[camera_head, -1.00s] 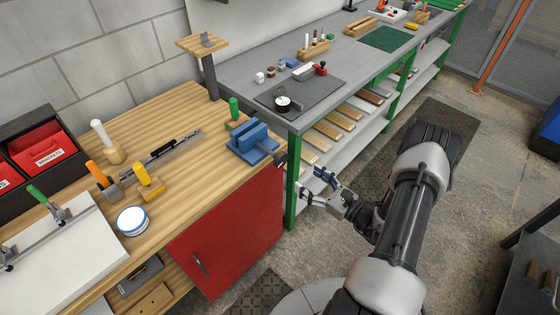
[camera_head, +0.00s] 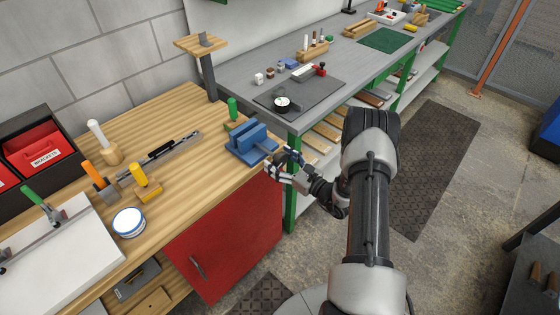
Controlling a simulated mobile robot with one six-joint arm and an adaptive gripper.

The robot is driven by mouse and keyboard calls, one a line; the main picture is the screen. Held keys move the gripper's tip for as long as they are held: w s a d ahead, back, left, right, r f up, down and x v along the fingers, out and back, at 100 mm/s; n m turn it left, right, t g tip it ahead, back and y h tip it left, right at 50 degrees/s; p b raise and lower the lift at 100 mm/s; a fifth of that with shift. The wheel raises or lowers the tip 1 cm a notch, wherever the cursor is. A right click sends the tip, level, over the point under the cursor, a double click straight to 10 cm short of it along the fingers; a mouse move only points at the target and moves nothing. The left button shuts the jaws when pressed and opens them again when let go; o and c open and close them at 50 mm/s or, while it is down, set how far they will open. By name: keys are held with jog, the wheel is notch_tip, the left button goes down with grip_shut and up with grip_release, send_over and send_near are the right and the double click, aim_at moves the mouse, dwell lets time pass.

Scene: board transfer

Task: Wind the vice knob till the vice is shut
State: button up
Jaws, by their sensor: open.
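The blue vice (camera_head: 252,142) sits at the right front corner of the wooden bench. A narrow gap seems to show between its jaws, but its width is hard to tell at this size. The vice knob is on the vice's right side, at the bench edge, and is mostly hidden by my gripper. My gripper (camera_head: 281,163) is open, with its fingers at the knob, one on each side of where it sits. I cannot tell whether the fingers touch it.
The wooden bench (camera_head: 185,165) holds a green-handled tool (camera_head: 233,110) behind the vice and several tools to the left. A red cabinet door (camera_head: 235,235) is below. The grey bench (camera_head: 335,65) with a dial gauge (camera_head: 282,103) stands behind my arm.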

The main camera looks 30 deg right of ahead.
jog(key=shift+c, duration=0.3)
jog(key=c, duration=1)
jog(key=shift+m, duration=0.4)
jog(key=m, duration=0.3)
jog(key=shift+a+m, duration=0.1)
jog(key=shift+m, duration=0.3)
jog(key=m, duration=0.9)
jog(key=shift+r, duration=0.1)
jog(key=shift+m, duration=2)
jog(key=shift+p, duration=0.3)
